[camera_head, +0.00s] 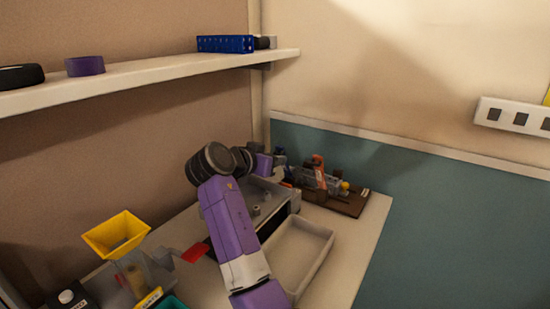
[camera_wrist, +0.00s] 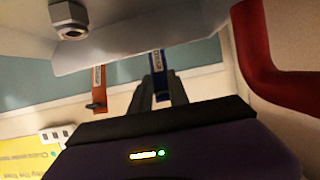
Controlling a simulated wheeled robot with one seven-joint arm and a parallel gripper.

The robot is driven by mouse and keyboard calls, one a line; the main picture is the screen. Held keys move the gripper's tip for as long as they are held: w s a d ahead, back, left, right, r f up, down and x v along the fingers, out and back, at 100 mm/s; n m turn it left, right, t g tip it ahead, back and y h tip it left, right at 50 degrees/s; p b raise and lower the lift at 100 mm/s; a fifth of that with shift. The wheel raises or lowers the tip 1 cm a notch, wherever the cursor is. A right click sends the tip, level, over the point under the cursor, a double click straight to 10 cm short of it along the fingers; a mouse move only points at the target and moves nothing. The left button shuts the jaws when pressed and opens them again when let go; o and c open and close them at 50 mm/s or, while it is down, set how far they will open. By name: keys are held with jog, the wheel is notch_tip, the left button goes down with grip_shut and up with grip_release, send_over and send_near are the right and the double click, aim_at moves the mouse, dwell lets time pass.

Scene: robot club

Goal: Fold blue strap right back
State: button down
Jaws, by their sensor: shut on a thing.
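In the wrist view the blue strap (camera_wrist: 160,66), with small lettering on it, hangs between the two grey fingers of my gripper (camera_wrist: 162,92). My gripper is shut on it near its end. An orange strap (camera_wrist: 98,80) hangs to its left, apart from my gripper. In the head view my gripper (camera_head: 279,158) is at the back of the table, left of the orange strap (camera_head: 318,161). A small patch of the blue strap (camera_head: 281,151) shows beside the fingers. My arm and wrist hide part of the area there.
A grey open-front box (camera_head: 291,203) and a shallow tray (camera_head: 327,243) stand under and beside my arm. A brown base (camera_head: 345,203) with small parts is at back right. In the wrist view a red curved part (camera_wrist: 262,60) and a grey surface (camera_wrist: 120,45) are close by.

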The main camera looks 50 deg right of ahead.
jog(key=shift+s+d+f, duration=0.15)
jog(key=shift+s+f, duration=0.05)
jog(key=shift+f, duration=0.6)
jog(key=c, duration=1.2)
grip_release()
jog(key=shift+w+r, duration=0.1)
jog(key=shift+c, duration=0.2)
jog(key=shift+w+a+r, duration=0.1)
jog(key=shift+a+r, duration=0.1)
jog(key=shift+r, duration=0.1)
jog(key=v, duration=0.7)
jog(key=shift+a, duration=0.2)
